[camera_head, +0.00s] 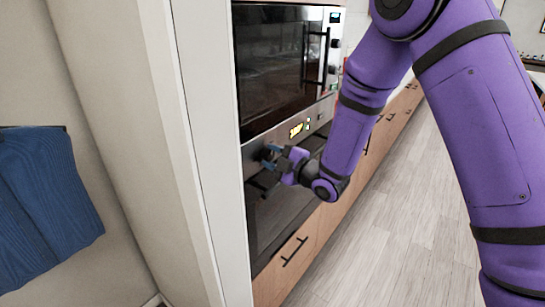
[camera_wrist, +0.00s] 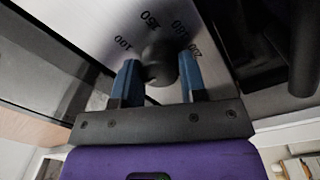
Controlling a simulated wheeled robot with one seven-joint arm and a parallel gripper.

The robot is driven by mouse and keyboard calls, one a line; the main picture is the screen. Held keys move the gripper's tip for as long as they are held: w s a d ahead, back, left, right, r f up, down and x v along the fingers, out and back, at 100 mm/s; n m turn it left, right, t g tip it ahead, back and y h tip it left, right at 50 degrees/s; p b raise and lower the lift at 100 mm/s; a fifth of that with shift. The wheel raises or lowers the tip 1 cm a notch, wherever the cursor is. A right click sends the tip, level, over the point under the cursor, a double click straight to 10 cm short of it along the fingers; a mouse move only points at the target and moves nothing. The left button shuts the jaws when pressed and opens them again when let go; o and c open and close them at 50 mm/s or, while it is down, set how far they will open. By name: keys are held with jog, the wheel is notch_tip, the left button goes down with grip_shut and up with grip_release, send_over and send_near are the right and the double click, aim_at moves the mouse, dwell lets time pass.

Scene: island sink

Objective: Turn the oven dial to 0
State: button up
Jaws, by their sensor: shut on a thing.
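The oven dial (camera_wrist: 159,62) is a round dark knob on a brushed metal panel (camera_wrist: 105,30) in the wrist view. Black numbers 100, 150, 180 and 200 are printed around it. The 0 mark and any pointer on the dial cannot be made out. My gripper (camera_wrist: 160,76) has its blue fingers on either side of the dial, shut on it. In the head view, my gripper (camera_head: 275,158) is at the left of the oven's control panel and mostly hides the dial. A lit display (camera_head: 297,130) is on the panel to its right.
A second dark-fronted appliance (camera_head: 275,65) with a vertical handle (camera_head: 316,55) is above the oven. A drawer with a black handle (camera_head: 294,251) is below. A pale wall edge (camera_head: 205,150) stands close on the left. The wooden floor (camera_head: 390,200) at right is clear.

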jog(key=shift+n, duration=0.3)
jog(key=o, duration=0.9)
jog(key=v, duration=1.1)
jog(key=shift+w, duration=0.15)
